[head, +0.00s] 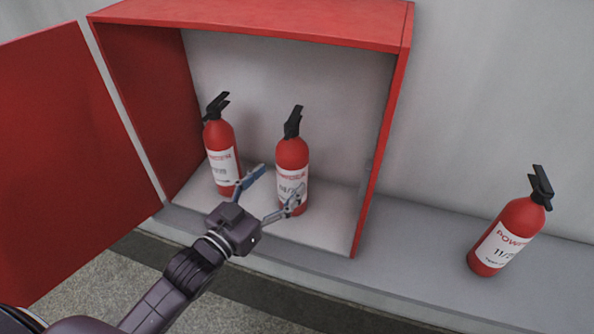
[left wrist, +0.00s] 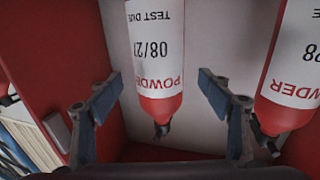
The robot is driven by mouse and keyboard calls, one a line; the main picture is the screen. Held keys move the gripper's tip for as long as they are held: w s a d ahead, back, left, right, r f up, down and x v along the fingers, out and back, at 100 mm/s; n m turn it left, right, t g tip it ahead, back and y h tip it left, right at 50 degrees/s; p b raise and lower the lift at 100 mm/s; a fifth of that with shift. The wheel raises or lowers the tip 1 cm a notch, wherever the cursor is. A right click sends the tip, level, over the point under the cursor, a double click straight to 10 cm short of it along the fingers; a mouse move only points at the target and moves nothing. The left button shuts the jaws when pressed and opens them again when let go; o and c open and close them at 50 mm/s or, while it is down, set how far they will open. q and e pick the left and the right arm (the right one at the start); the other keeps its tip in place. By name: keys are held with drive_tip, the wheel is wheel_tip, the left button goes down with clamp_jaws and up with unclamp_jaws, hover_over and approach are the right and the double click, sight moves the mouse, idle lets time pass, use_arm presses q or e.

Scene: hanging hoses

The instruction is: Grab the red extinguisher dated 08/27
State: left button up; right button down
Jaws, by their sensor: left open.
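The red extinguisher dated 08/27 (left wrist: 160,50) shows upside down in the left wrist view, between my open fingers (left wrist: 161,92), with a white label and a black handle. In the head view it appears to be the right one of two in the cabinet (head: 292,157), upright, its date hard to read there. My left gripper (head: 280,182) is open and empty in front of it. One finger is between the two extinguishers, and the other overlaps the label's lower right. I cannot tell whether they touch. My right gripper is not in view.
Another extinguisher (head: 221,140) stands to the left in the red cabinet (head: 270,22); its date ends in 28 in the left wrist view (left wrist: 290,70). A third (head: 520,218), labelled 11/2-something, stands outside on the grey ledge (head: 410,235). The open red door (head: 70,150) is at left.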

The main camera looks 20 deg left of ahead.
sight(292, 168)
use_arm(q)
drive_tip(key=shift+r+p+x, duration=0.25)
drive_tip(key=shift+p+x, duration=0.1)
drive_tip(key=shift+x, duration=0.7)
drive_tip(key=x, duration=0.3)
drive_tip(key=shift+w+d+f+p, duration=0.15)
drive_tip(key=shift+p, duration=0.15)
drive_tip(key=shift+w, duration=0.2)
drive_tip(key=c, duration=1.1)
drive_tip(key=shift+d, duration=0.1)
clamp_jaws()
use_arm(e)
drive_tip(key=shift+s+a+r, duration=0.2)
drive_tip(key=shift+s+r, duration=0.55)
